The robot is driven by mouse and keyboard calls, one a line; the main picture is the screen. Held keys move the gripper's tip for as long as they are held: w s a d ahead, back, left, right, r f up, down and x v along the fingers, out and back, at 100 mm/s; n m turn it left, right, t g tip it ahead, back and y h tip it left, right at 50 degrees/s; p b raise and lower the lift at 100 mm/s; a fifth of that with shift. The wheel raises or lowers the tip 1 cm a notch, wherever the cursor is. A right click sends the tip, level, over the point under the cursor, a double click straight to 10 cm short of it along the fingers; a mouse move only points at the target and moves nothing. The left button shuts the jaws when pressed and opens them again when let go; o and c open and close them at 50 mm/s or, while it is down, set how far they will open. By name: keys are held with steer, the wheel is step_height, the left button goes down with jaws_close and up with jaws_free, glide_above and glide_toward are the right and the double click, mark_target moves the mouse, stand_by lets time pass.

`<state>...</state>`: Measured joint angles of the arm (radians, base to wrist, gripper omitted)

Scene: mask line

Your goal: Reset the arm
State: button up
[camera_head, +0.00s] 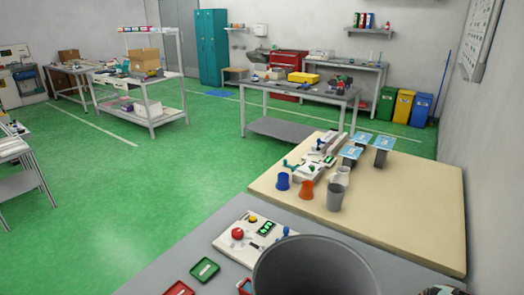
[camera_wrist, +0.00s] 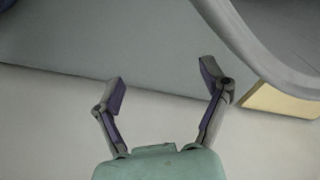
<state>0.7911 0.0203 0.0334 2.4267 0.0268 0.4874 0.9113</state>
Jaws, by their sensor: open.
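My gripper (camera_wrist: 162,78) shows in the wrist view with its two fingers spread wide apart and nothing between them. Beyond the fingers is a plain grey surface (camera_wrist: 90,85) with a pale area nearer to me. In the head view I cannot make out my gripper; only a small dark and pale part shows at the bottom right edge, and I cannot tell what it is.
A large grey bin (camera_head: 315,268) stands at the front of the grey table (camera_head: 165,262); a curved grey wall (camera_wrist: 275,45) fills the wrist view's upper right. A control board (camera_head: 245,240), green tray (camera_head: 205,270), blue cup (camera_head: 283,181), orange cup (camera_head: 306,191) and grey cup (camera_head: 335,198) are nearby.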

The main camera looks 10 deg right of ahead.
steer(key=s+a+r+n+y, duration=0.1)
steer(key=s+a+r+n, duration=0.1)
steer(key=a+n, duration=0.5)
steer(key=s+a+r+n+g, duration=0.1)
steer(key=s+a+r+n, duration=0.1)
steer(key=a+n, duration=0.4)
steer(key=s+a+r+n+y, duration=0.1)
steer(key=s+a+r+n, duration=0.1)
steer(key=a+n, duration=0.5)
steer(key=shift+s+a+r+n+g+y, duration=0.3)
steer(key=shift+a+r+g, duration=0.1)
steer(key=shift+r, duration=0.2)
